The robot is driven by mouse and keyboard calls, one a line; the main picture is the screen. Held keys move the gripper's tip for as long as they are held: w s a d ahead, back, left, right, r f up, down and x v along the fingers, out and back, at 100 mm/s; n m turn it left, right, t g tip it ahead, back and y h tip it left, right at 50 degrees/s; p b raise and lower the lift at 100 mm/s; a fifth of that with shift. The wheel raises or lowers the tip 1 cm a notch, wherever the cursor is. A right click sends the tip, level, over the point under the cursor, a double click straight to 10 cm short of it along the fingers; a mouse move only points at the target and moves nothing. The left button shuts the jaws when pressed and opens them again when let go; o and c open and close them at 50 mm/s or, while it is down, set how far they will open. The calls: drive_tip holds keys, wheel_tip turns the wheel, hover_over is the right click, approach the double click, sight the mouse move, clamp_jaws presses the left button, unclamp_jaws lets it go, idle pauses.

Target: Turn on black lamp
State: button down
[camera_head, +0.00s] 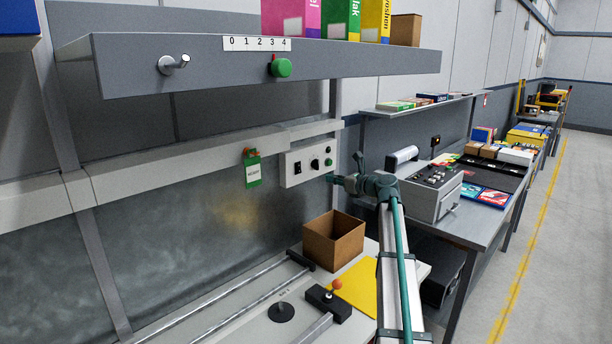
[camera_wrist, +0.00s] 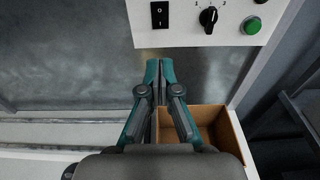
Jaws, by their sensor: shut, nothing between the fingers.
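No thing that I can clearly tell as a black lamp shows in either view. A white control panel (camera_head: 306,176) is on the wall rail, and it also shows in the wrist view (camera_wrist: 182,32). It carries a black rocker switch (camera_wrist: 160,14), a black rotary knob (camera_wrist: 208,17) with numbers and a green button (camera_wrist: 253,26). My gripper (camera_head: 331,178) is shut and empty, near the panel's lower right in the head view. In the wrist view, my gripper's fingertips (camera_wrist: 159,66) are below the rocker switch, apart from it in the picture.
An open cardboard box (camera_head: 334,240) stands on the bench below my gripper. A shelf (camera_head: 180,66) with a green knob (camera_head: 281,68) overhangs the panel. A green tag (camera_head: 252,170) hangs left of it. A grey console (camera_head: 432,190) stands on the table to the right.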

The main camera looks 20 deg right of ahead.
sight(299, 172)
drive_tip(key=p+x, duration=0.4)
drive_tip(key=x, duration=0.9)
drive_tip(key=shift+w+a, duration=0.15)
drive_tip(key=shift+w, duration=0.2)
drive_tip(key=shift+f, duration=0.1)
